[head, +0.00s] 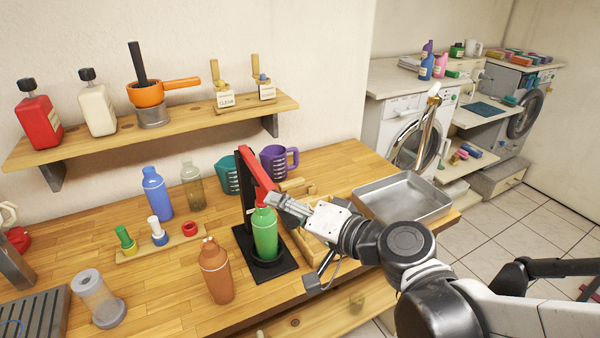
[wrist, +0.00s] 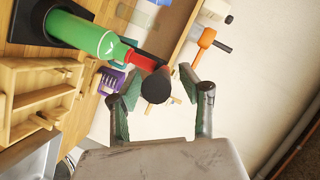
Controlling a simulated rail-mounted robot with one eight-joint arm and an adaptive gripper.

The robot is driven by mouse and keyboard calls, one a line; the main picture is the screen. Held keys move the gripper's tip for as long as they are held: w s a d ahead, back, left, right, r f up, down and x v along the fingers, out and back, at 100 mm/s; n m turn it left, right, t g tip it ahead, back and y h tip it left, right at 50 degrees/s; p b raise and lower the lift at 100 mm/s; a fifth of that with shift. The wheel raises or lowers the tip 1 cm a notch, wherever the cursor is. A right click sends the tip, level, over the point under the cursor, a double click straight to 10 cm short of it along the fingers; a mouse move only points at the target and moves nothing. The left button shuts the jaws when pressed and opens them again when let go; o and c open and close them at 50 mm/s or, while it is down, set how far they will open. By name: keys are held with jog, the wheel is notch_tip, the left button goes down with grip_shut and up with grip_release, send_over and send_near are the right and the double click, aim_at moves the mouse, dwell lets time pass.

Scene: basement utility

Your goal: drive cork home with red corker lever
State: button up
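The corker is a black stand (head: 247,200) with a red lever (head: 258,171), on the wooden counter. The lever slopes down over a green bottle (head: 265,235), which stands upright on the black base. In the wrist view, the red lever (wrist: 141,60) ends in a black knob (wrist: 155,86) beside the neck of the green bottle (wrist: 85,35). My gripper (wrist: 148,82) is open, with one finger on each side of the knob; I cannot tell whether either touches it. In the head view, my gripper (head: 276,201) is at the lever's lower end. The cork is hidden.
A brown bottle (head: 215,270) stands in front of the corker, a blue bottle (head: 157,193) to its left. Teal (head: 229,174) and purple (head: 274,162) jugs are behind it. A wooden rack (wrist: 40,97) and metal tray (head: 408,198) lie right. A shelf (head: 150,137) hangs above.

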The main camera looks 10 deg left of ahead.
jog(key=shift+a, duration=0.1)
grip_shut()
dwell(0.3)
jog(key=shift+r, duration=0.1)
